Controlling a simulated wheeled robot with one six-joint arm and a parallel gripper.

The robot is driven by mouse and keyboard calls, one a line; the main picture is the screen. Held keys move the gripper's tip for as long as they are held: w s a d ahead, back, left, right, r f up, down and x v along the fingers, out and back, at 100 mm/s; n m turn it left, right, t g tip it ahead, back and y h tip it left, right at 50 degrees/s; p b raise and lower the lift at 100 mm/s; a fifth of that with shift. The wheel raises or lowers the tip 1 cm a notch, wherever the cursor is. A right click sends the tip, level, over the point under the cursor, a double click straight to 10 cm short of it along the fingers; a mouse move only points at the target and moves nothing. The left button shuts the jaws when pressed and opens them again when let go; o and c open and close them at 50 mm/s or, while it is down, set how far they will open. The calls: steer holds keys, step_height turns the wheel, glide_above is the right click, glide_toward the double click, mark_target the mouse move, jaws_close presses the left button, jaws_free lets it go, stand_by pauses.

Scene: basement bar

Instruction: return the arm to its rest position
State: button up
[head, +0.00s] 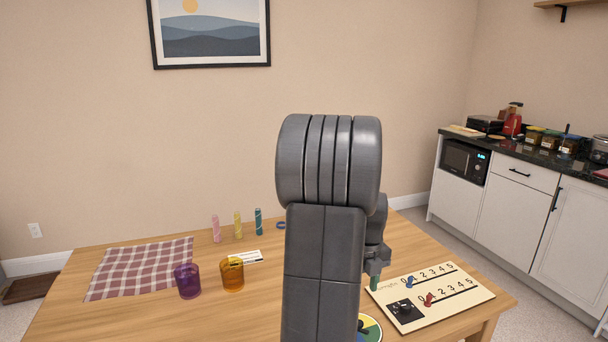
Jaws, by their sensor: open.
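My arm (325,220) rises upright through the middle of the head view and hides part of the table behind it. My gripper (377,264) shows only in part, just right of the arm, pointing down above the table near the left edge of the scoreboard. It is open. A small green thing (374,283) shows just below it; I cannot tell whether the two touch.
The wooden table (130,320) holds a checked cloth (140,267), a purple cup (188,281), an orange cup (232,274), several small coloured upright pieces, a card (246,257), a cream scoreboard (440,294) and a coloured disc (370,329). A kitchen counter (520,153) stands right.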

step_height(320, 180, down, 11)
steer(key=shift+s+f+b, duration=0.1)
steer(key=shift+b, duration=0.4)
steer(key=shift+f, duration=0.3)
steer(key=n, duration=1.5)
steer(key=shift+n, duration=2.5)
steer(key=shift+a+r, duration=0.1)
steer(key=shift+r, duration=0.05)
